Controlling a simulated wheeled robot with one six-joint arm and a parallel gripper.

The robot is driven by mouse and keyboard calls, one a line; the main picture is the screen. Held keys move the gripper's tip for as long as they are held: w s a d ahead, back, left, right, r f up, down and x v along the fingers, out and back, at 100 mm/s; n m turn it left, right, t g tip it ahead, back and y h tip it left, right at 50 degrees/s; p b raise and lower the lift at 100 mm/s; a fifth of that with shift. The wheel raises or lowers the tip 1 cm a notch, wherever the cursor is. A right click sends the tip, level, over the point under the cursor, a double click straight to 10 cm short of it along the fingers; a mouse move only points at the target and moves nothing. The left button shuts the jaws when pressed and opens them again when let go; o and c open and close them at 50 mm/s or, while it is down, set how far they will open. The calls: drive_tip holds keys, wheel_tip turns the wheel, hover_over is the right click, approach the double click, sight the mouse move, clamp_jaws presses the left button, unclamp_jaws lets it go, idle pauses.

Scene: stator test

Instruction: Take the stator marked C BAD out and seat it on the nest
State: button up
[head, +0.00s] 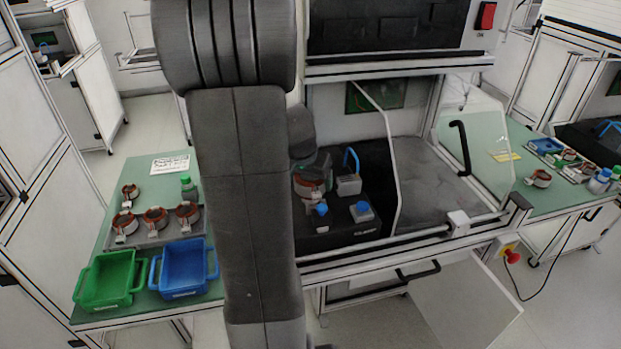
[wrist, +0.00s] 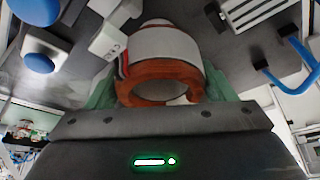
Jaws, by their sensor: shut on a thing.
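In the wrist view my gripper (wrist: 163,88) has its green finger pads on both sides of a stator (wrist: 165,48), shut on it. The stator has a grey-white body and an orange copper winding ring facing the camera. The stator also shows in the head view (head: 308,187), partly hidden by my arm, inside the test machine over the black fixture (head: 345,235). I cannot read a mark on it. Whether it touches the fixture or hangs just above it, I cannot tell. The nest is not clearly distinguishable.
Blue-capped parts (head: 362,211) and a blue handle (head: 351,160) stand close by the stator. The clear door panel (head: 376,110) is at the right. The left table holds several stators in a grey tray (head: 150,238), a green bin (head: 110,280) and a blue bin (head: 183,268).

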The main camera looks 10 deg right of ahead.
drive_tip(key=shift+f+b, duration=1.3)
drive_tip(key=shift+b, duration=0.05)
idle(0.4)
drive_tip(key=o, duration=1.7)
drive_tip(key=shift+o, duration=0.9)
drive_tip(key=v, duration=1.4)
drive_tip(key=shift+w+d, duration=0.1)
